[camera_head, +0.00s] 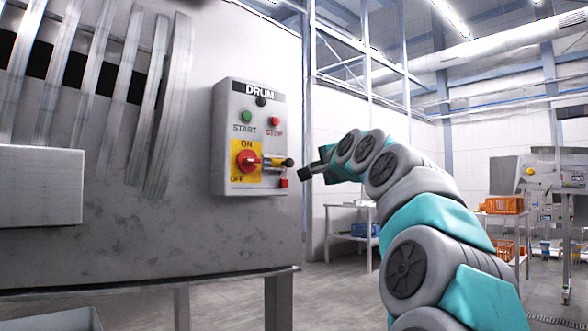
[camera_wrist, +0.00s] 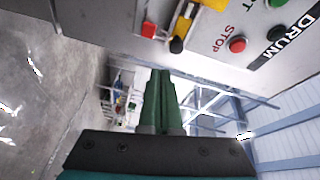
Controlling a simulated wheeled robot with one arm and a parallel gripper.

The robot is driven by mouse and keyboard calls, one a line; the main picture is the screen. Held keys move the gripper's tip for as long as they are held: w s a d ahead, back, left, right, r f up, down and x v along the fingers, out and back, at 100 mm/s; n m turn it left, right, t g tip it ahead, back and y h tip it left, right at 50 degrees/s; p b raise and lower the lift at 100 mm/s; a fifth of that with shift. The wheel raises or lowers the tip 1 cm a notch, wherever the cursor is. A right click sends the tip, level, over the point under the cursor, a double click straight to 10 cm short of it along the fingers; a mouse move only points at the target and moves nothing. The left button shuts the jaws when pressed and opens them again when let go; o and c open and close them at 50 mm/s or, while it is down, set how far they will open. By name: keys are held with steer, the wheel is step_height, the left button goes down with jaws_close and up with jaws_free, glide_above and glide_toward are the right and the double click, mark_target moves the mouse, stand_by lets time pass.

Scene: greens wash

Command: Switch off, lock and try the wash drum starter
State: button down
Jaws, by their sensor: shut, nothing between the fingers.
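The wash drum starter (camera_head: 232,185) is a grey box marked DRUM on a steel panel. It has a green START button (camera_head: 246,118) and a red STOP button (camera_head: 276,121), which also shows in the wrist view (camera_wrist: 237,45). Below, a red rotary switch (camera_head: 246,160) sits on a yellow plate between ON and OFF labels. A bar with a black end (camera_head: 288,162) points right; its exact setting is unclear. A small red part (camera_head: 284,183) is at the lower right; it shows in the wrist view (camera_wrist: 148,29). My gripper (camera_head: 305,174) is shut and empty, just right of the box; its green fingers show in the wrist view (camera_wrist: 160,76).
Slanted metal bars (camera_head: 150,105) and a grey box (camera_head: 38,186) are on the panel at left. Shelves with an orange crate (camera_head: 502,205) and a blue crate (camera_head: 365,230) stand behind my arm.

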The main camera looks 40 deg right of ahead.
mark_target(287, 161)
steer(key=s+d+r+m+h, duration=0.1)
steer(key=d+r, duration=0.1)
steer(key=d, duration=0.1)
steer(key=shift+p+x, duration=1.2)
steer(key=shift+x, duration=3.6)
steer(key=a+b, duration=0.1)
steer(key=a, duration=0.2)
steer(key=shift+s+a, duration=0.1)
steer(key=shift+a, duration=0.25)
steer(key=shift+a, duration=0.1)
steer(key=shift+s+a, duration=0.15)
steer(key=shift+a, duration=1.7)
steer(key=shift+a+f, duration=0.1)
steer(key=shift+a, duration=0.15)
